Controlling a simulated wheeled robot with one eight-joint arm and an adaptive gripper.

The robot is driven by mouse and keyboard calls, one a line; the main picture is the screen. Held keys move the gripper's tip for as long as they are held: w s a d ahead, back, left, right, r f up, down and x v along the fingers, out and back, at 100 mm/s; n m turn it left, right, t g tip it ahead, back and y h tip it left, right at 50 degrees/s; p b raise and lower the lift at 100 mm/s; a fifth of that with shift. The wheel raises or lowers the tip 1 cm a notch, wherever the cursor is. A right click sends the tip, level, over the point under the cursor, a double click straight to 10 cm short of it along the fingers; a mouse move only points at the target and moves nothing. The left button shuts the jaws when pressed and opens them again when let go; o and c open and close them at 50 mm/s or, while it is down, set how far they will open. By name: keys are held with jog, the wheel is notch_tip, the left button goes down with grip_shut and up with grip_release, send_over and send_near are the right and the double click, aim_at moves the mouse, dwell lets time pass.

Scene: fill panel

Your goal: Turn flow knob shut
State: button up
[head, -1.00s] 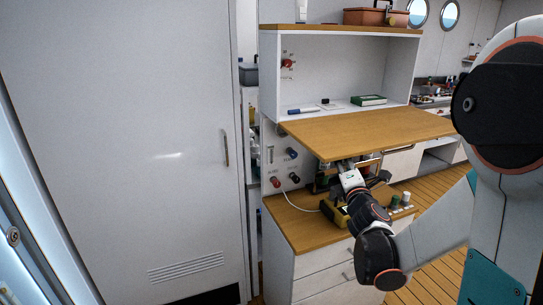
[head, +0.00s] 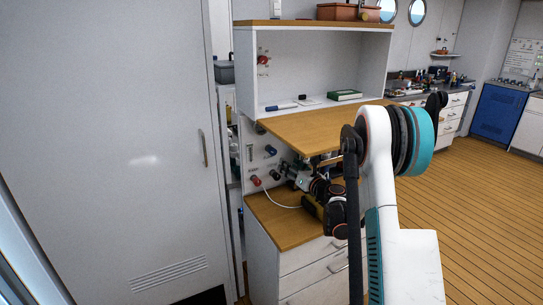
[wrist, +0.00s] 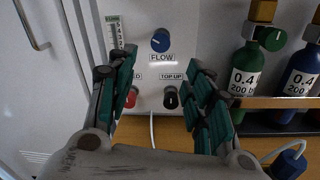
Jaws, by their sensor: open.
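The flow knob is a blue round knob (wrist: 160,41) on the white panel (wrist: 180,18), above the "FLOW" label in the wrist view. In the head view the blue knob (head: 270,150) shows small on the panel below the wooden flap. My gripper (wrist: 155,85) is open, its green-padded fingers on either side of the lower panel. The knob appears between and beyond the fingertips, with no contact visible. A scale gauge (wrist: 116,32) is left of the knob. In the head view my gripper (head: 286,172) faces the panel, partly hidden by my arm.
Below are a red knob (wrist: 131,97) and a black "TOP UP" knob (wrist: 171,97), close to the fingers. Green (wrist: 248,68) and blue (wrist: 300,75) cylinders stand at right behind a wooden rail (wrist: 275,103). The wooden flap (head: 315,128) overhangs the panel area. A white hose leaves the panel.

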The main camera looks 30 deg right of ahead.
aim_at(274, 153)
jog(key=w+b, duration=0.1)
jog(key=w, duration=0.3)
jog(key=w+b, duration=0.1)
jog(key=w, duration=0.3)
jog(key=w+a, duration=0.1)
jog(key=w, duration=0.3)
jog(key=shift+b, duration=0.4)
jog(key=c, duration=1)
